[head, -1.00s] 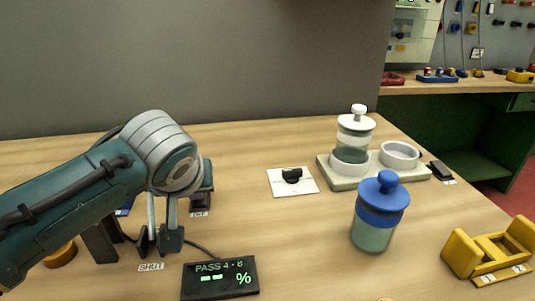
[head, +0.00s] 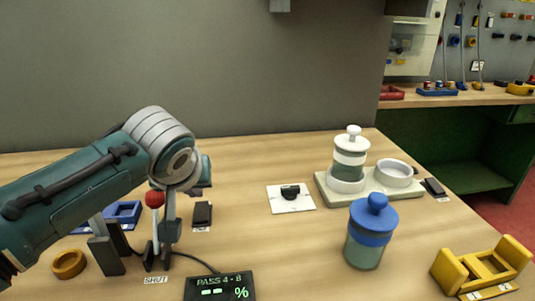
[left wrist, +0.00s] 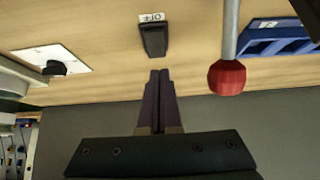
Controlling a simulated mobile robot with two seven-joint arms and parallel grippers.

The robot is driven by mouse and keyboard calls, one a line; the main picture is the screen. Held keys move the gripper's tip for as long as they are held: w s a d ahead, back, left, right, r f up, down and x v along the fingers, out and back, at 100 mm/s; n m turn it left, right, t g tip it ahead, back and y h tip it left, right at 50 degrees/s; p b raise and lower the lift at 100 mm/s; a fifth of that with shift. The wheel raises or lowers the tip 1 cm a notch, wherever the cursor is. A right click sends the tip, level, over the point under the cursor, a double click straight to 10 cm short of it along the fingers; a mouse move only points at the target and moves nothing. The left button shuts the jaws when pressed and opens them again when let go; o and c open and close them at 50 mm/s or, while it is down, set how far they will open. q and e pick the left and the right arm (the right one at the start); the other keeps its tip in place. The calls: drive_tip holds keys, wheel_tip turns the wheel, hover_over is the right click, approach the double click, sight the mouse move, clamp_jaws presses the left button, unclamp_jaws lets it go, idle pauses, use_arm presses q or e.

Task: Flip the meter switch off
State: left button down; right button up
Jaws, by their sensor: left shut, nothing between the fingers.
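A small black rocker switch (head: 202,214) stands on the table, with a small label in front of it. In the left wrist view the switch (left wrist: 153,40) has a label that seems to read OFF. The meter (head: 220,288) is a dark box near the front edge, lit with "PASS 4-8", dashes and a percent sign. My left gripper (left wrist: 159,76) is shut and empty, its tips pointing at the switch, just short of it in the picture. I cannot tell whether they touch. In the head view my wrist hides most of this gripper. My right gripper is out of view.
A red-knobbed lever (head: 155,199) stands close beside my left wrist. A white plate with a black knob (head: 290,192) lies right of the switch. A blue-lidded jar (head: 371,235), a jar stand (head: 325,193) and a yellow cradle (head: 450,272) occupy the right side.

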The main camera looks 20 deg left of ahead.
use_arm(q)
drive_tip(key=s+d+f+p+v, duration=0.1)
drive_tip(key=p+v, duration=0.1)
drive_tip(key=v, duration=0.8)
drive_tip(key=shift+s, duration=0.5)
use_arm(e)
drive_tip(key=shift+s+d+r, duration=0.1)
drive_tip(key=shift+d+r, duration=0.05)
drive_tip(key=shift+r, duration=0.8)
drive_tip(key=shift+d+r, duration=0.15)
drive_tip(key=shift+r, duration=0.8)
use_arm(q)
drive_tip(key=shift+f, duration=0.1)
